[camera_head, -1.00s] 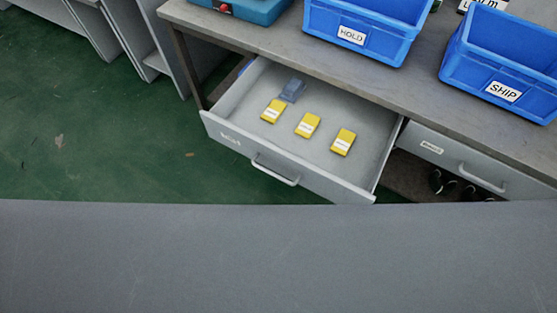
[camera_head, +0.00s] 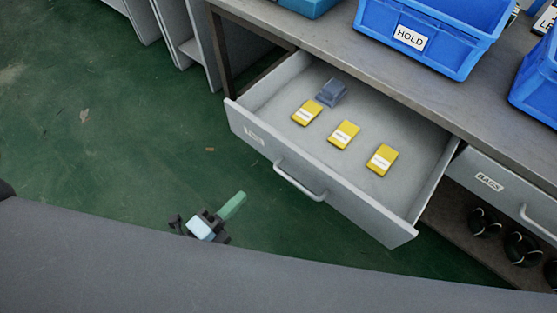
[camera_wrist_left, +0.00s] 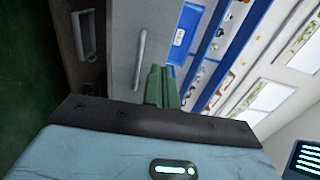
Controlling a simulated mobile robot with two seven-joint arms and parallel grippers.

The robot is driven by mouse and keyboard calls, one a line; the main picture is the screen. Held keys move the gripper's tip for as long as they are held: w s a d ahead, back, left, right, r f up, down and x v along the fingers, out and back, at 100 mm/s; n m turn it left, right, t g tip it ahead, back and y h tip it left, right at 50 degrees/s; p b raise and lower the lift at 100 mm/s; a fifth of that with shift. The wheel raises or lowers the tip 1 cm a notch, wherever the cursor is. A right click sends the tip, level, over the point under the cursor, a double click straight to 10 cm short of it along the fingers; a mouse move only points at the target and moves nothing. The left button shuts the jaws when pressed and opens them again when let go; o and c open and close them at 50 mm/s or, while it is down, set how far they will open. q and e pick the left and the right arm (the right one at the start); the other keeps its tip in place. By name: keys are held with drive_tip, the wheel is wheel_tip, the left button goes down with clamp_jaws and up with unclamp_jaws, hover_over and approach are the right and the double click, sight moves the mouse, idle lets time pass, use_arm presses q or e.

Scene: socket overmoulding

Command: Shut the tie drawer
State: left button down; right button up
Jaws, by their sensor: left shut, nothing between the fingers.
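The drawer (camera_head: 330,208) stands pulled out from under the workbench, its label too blurred to read. Its bar handle (camera_head: 300,182) is on the front panel. Inside lie three yellow packs with white labels (camera_head: 344,135) and one grey-blue piece (camera_head: 331,93). My left gripper (camera_head: 238,198) is shut and empty, in front of and to the left of the handle, apart from the drawer. In the left wrist view its green fingers (camera_wrist_left: 161,84) are together, and a grey panel with a bar handle (camera_wrist_left: 140,58) shows beyond them. My right gripper is not in view.
A closed drawer labelled RAGS (camera_head: 488,182) is to the right, above a shelf with dark round items (camera_head: 522,247). A blue HOLD bin (camera_head: 412,38) and another blue bin (camera_head: 540,85) stand on the workbench (camera_head: 330,30). Green floor (camera_head: 130,150) in front is clear.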

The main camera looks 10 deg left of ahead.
use_arm(q)
drive_tip(key=shift+d+r, duration=0.1)
approach(286, 151)
drive_tip(key=p+x, duration=0.1)
drive_tip(key=x, duration=0.6)
idle(0.6)
